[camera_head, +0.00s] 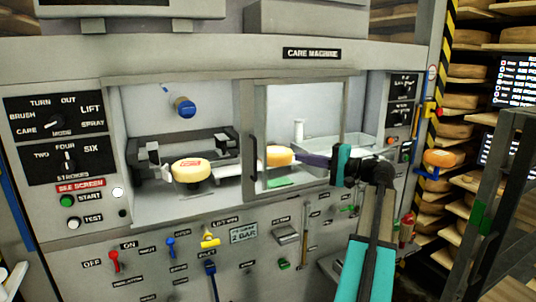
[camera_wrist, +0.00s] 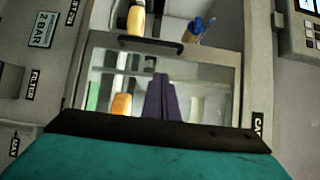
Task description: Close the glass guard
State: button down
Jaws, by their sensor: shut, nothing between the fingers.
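The glass guard (camera_head: 305,105) is a clear framed pane over the right part of the care machine's opening; the left part is open. A dark upright handle (camera_head: 254,158) is on its left frame edge. In the wrist view the guard (camera_wrist: 210,85) fills the middle, with its handle (camera_wrist: 137,43) along the upper frame edge. My gripper (camera_head: 300,158) points left in front of the pane, to the right of the handle. Its purple fingers (camera_wrist: 161,95) are shut and empty, apart from the handle. I cannot tell whether they touch the glass.
A labelled cheese wheel (camera_head: 191,171) sits in the open left part, below a blue-capped nozzle (camera_head: 183,106). Another yellow-orange wheel (camera_head: 280,154) shows behind the guard. Switches and a blue lever (camera_head: 210,267) stick out below the opening. A dark post (camera_head: 489,190) stands at right.

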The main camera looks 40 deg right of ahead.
jog(key=shift+s+d+r, duration=0.1)
jog(key=shift+s+r, duration=0.1)
jog(key=shift+r, duration=0.05)
jog(key=shift+w, duration=0.15)
jog(key=a+p+x, duration=0.2)
jog(key=x, duration=1)
jog(key=shift+a+p, duration=0.3)
jog(key=shift+a, duration=0.15)
jog(key=shift+f, duration=0.1)
